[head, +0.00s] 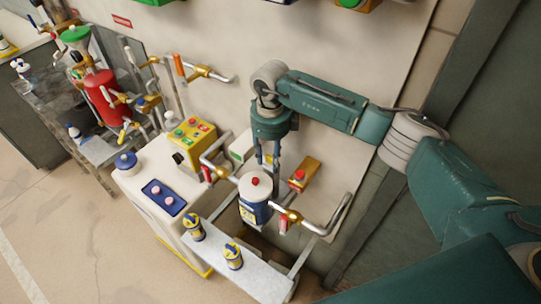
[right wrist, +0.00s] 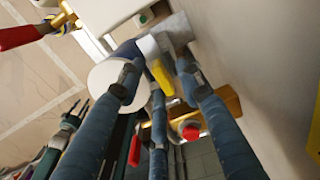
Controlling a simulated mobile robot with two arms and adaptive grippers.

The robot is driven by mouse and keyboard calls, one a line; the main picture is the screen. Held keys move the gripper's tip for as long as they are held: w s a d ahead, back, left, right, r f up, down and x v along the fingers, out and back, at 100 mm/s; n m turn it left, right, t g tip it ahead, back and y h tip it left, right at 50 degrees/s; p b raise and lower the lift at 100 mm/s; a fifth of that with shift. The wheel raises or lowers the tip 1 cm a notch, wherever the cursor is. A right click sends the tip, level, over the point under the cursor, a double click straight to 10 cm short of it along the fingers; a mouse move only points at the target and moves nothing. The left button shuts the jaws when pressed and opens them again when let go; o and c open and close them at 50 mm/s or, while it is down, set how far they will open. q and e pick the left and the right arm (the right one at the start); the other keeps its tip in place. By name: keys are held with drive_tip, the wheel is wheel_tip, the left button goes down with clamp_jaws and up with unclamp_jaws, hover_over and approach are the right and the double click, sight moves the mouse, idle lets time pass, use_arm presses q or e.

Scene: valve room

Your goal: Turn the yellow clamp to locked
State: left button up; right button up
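My right gripper (head: 268,158) points downward in the head view, just behind and above a white-topped blue canister (head: 255,207). In the right wrist view its fingers (right wrist: 157,70) are spread apart. A yellow lever (right wrist: 160,76), apparently the clamp, shows between the fingertips beside a grey metal piece (right wrist: 174,32). I cannot tell whether any finger touches it. The white canister top (right wrist: 108,86) is left of it. In the head view the clamp is not clearly visible behind the gripper and canister.
A yellow box with a red button (head: 300,176) is close right of the gripper. Pipes with red-handled valves (head: 291,217) flank the canister. A yellow control box (head: 191,143) stands left. The wall is close behind.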

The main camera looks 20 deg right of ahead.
drive_tip(key=shift+c, duration=0.5)
clamp_jaws()
